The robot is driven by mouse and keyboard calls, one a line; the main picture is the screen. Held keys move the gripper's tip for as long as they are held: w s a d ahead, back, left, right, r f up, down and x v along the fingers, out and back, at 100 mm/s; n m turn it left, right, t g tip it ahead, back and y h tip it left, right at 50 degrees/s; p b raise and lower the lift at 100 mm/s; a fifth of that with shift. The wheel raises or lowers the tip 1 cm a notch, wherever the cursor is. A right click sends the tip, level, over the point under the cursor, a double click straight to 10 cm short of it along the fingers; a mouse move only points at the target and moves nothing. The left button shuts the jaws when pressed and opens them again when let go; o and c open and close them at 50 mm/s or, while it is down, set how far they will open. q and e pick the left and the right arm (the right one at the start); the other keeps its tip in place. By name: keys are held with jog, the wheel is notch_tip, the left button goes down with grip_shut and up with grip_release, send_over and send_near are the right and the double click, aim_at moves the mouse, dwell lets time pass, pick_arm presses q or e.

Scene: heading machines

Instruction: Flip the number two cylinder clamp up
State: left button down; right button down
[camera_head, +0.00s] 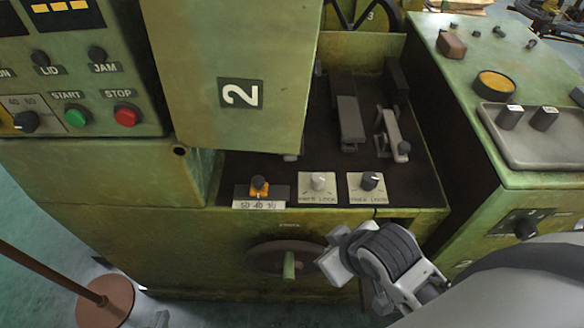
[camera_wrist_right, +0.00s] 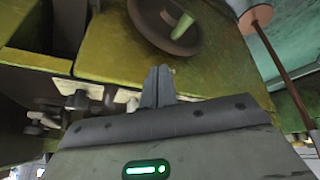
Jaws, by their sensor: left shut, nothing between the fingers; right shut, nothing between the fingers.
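The number two machine, marked with a large 2 on its green cover (camera_head: 240,94), stands in the middle of the head view. In its dark recess are a broad grey lever (camera_head: 348,118) and a slimmer light-grey lever with a round knob (camera_head: 393,136); I cannot tell which is the cylinder clamp. My right gripper (camera_head: 332,264) is in front of the machine, below the recess, apart from both levers. Its fingers (camera_wrist_right: 158,86) are shut and empty in the right wrist view, pointing toward the handwheel.
A brown handwheel (camera_head: 268,258) with a green handle is on the machine's front, also in the right wrist view (camera_wrist_right: 165,25). Dials (camera_head: 318,181) line the recess's front edge. A green control box (camera_head: 495,130) stands right. A round-based post (camera_head: 106,303) stands left.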

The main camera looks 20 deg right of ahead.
jog(key=w+n+t+h, duration=0.2)
jog(key=w+n, duration=0.2)
jog(key=n, duration=0.4)
jog(key=w+a+r+n+t+h, duration=0.1)
jog(key=w+n, duration=0.3)
jog(key=n, duration=0.5)
jog(key=w+a+n+t+h, duration=0.1)
jog(key=w+n+t+h, duration=0.2)
jog(key=w+n, duration=0.2)
jog(key=shift+r+n+t, duration=0.15)
jog(key=shift+n, duration=0.8)
jog(key=shift+r+n+t, duration=0.1)
jog(key=shift+n+t, duration=0.05)
jog(key=shift+n, duration=0.8)
jog(key=shift+w+a+r+n+t, duration=0.1)
jog(key=shift+w+a+n+t, duration=0.1)
jog(key=shift+n, duration=0.35)
jog(key=shift+w+a+r+n+t, duration=0.1)
jog(key=shift+w+n+t, duration=0.1)
jog(key=shift+n, duration=0.35)
jog(key=shift+d, duration=0.1)
